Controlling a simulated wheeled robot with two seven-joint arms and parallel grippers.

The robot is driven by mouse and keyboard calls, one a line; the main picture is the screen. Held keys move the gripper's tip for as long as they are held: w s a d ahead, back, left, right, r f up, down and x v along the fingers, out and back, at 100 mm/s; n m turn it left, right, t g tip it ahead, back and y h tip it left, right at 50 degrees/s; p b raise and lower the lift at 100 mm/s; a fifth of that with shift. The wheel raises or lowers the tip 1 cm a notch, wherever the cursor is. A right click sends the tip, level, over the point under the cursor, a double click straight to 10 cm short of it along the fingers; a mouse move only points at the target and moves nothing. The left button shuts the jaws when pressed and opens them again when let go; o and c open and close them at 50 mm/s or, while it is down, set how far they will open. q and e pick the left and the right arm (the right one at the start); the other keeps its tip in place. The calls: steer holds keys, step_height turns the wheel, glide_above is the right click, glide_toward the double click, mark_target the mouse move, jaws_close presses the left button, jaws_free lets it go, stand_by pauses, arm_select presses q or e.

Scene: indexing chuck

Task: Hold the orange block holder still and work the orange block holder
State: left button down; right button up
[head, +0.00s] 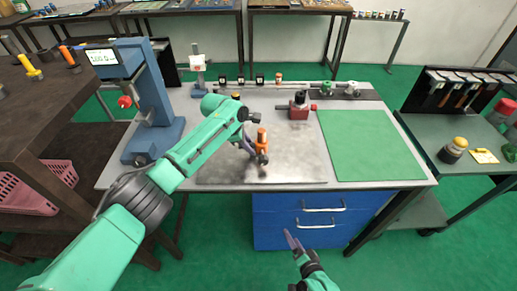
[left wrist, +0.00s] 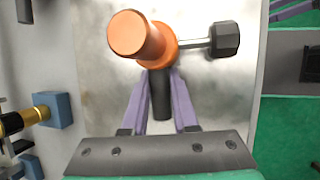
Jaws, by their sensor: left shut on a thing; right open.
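The orange block holder (head: 262,141) stands on the grey metal plate of the workbench. In the left wrist view its round orange body (left wrist: 140,36) shows with a black-knobbed side lever (left wrist: 224,41) pointing right and a dark handle (left wrist: 160,95) pointing toward my gripper. My left gripper (head: 250,147) is at the holder, and its purple fingers (left wrist: 160,90) are shut on the dark handle, one on each side. My right gripper (head: 292,240) is open and empty, low in front of the bench, apart from the holder. The holder's base is partly hidden.
A blue press-like machine (head: 150,100) stands at the bench's left. A red vise-like block (head: 298,108) sits behind the holder. A green mat (head: 370,145) covers the right side. Blue drawers (head: 320,222) are under the bench. The plate around the holder is mostly clear.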

arm_select(q)
steer(key=c, duration=0.6)
jaws_free()
